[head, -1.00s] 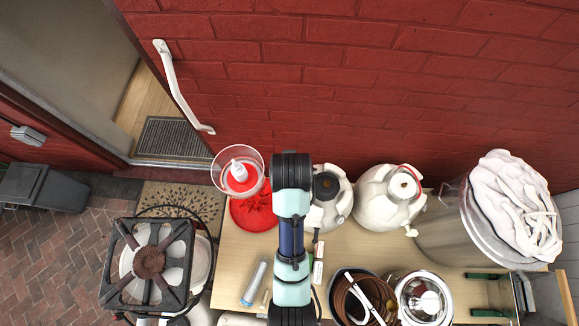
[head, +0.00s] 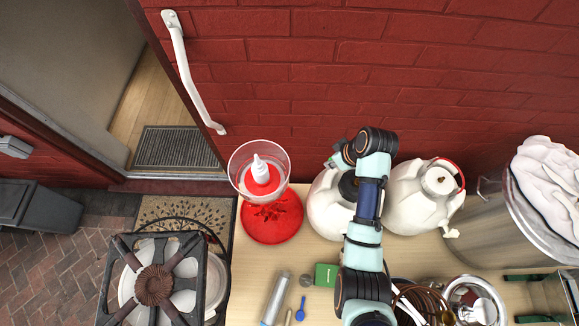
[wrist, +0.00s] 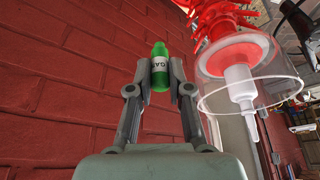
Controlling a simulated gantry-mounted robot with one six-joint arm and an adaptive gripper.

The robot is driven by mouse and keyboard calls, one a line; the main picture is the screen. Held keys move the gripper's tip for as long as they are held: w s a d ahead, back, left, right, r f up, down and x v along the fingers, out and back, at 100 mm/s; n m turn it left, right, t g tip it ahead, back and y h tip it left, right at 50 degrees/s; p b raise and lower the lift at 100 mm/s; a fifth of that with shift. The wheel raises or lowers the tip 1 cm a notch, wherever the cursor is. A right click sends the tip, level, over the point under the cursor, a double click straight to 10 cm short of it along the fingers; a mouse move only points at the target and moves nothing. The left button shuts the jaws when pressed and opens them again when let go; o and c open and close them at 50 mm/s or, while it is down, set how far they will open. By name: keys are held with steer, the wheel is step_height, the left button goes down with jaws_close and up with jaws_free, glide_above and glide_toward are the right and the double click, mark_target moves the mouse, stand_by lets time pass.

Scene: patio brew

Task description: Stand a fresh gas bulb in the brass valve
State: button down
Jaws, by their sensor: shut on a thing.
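In the wrist view my gripper (wrist: 160,85) is shut on a green gas bulb (wrist: 160,65) with white lettering, holding it between the two fingers. In the head view my gripper (head: 336,160) is raised near the wall, above the left wrapped white vessel (head: 325,208); the bulb is too small there to make out clearly. I cannot pick out the brass valve for certain in either view. A small green box (head: 325,275) lies on the table just left of my arm.
A second white vessel (head: 420,205) stands to the right. A silver cylinder (head: 276,300) and blue spoon (head: 301,307) lie in front. Bare wood (head: 315,252) shows mid-table.

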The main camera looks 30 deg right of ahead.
steer(key=shift+s+d+f+b, duration=1.25)
steer(key=shift+d+f+b, duration=0.05)
steer(key=shift+d+f, duration=0.4)
steer(key=shift+s+d+f+b, duration=1.2)
steer(key=shift+d+f+b, duration=0.15)
steer(key=shift+d+f, duration=0.35)
steer(key=shift+s+d+f+b, duration=1.3)
steer(key=shift+d+f, duration=0.35)
steer(key=shift+f, duration=0.1)
steer(key=shift+r+p, duration=0.1)
steer(key=shift+p, duration=0.25)
steer(key=shift+f+b, duration=0.7)
steer(key=shift+f, duration=0.45)
steer(key=c, duration=1)
jaws_free()
steer(key=shift+r, duration=0.1)
